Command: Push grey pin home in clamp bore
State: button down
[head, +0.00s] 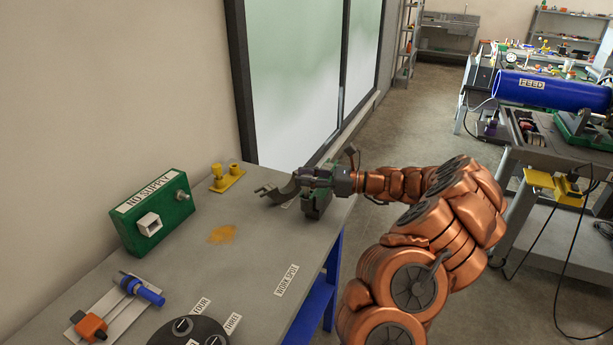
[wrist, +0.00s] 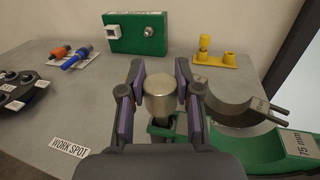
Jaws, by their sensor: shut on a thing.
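The grey pin (wrist: 161,93) shows its round metal head in the wrist view, with a narrower dark part below it. My gripper (wrist: 161,100) is shut on the pin, its purple-padded fingers on both sides. In the head view my gripper (head: 312,174) is over the clamp at the bench's right end. The clamp has a grey curved jaw (wrist: 232,97) and a green lower part (wrist: 270,153) labelled 75 mm. A green lug (wrist: 158,136) lies below the pin. The bore is hidden, so how deep the pin sits cannot be told.
A green NO SUPPLY box (head: 151,215) and a yellow stand (head: 227,177) are at the back of the bench. A blue and orange tool (head: 141,289) and a dark round holder (head: 188,332) are nearer. The WORK SPOT label (head: 287,281) has clear bench around it.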

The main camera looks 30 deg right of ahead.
jog(key=shift+f+b, duration=0.3)
jog(key=shift+f, duration=0.7)
jog(key=c, duration=0.7)
grip_release()
jog(key=shift+d, duration=0.1)
jog(key=v, duration=1.2)
jog(key=shift+r, duration=0.1)
